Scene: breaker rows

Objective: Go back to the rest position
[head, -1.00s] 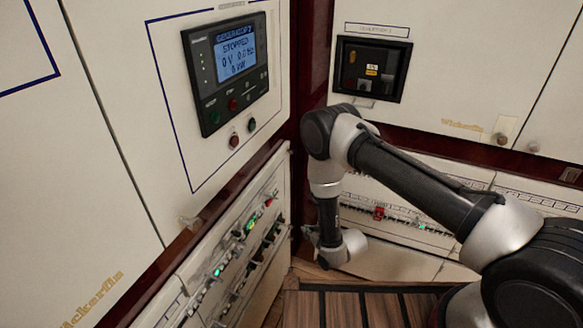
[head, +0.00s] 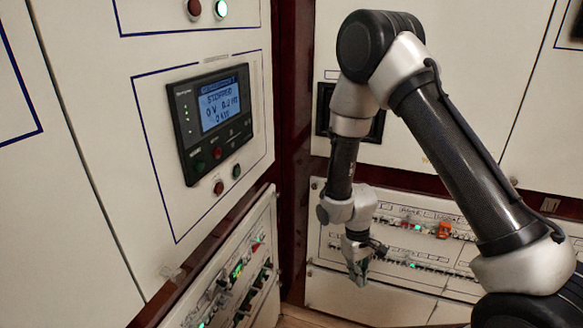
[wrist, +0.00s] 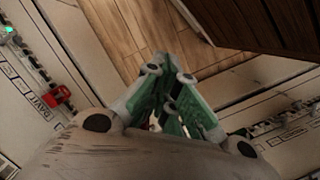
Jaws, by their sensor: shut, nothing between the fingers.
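My gripper (head: 362,268) hangs at the end of my folded arm, in front of the lower breaker panel (head: 328,283) on the right wall in the head view. It points downward and is apart from the panels. In the wrist view my gripper (wrist: 178,100) shows green fingers brought together, with nothing held between them. Below it lies the wooden floor (wrist: 125,32).
A generator screen (head: 220,108) reading STOPPED is on the left wall, above a left breaker panel (head: 190,312) with green lights. An orange-red part (head: 443,230) sits on the right panel; a red one (wrist: 57,97) shows in the wrist view. Dark wood (wrist: 270,25) edges the floor.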

